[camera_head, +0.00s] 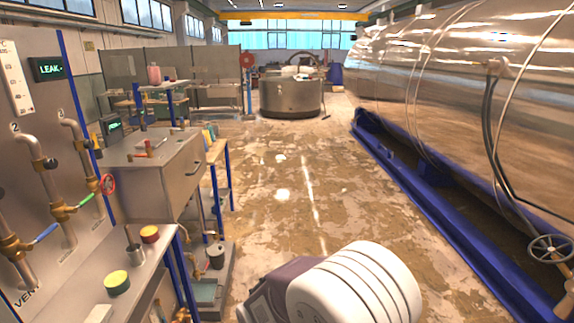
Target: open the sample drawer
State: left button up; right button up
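A grey metal box (150,168) stands at the left, beyond the valve panel. Its right-hand face looks like a drawer front (183,185) with a small bar handle (194,168). The front appears flush with the box, so it looks shut. I cannot tell for sure that this is the sample drawer. Neither of my grippers is in view. A white ribbed part at the bottom centre looks like one of my own arm links, well apart from the box.
A large steel chamber (470,100) on a blue base (440,215) lines the right. The middle floor (290,185) is clear.

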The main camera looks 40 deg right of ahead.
aim_at(181, 177)
jog(key=z, duration=0.5)
jog(key=i+l+u, duration=0.4)
jog(key=i+l, duration=1.8)
jog(key=i+u, duration=0.15)
jog(key=i, duration=0.6)
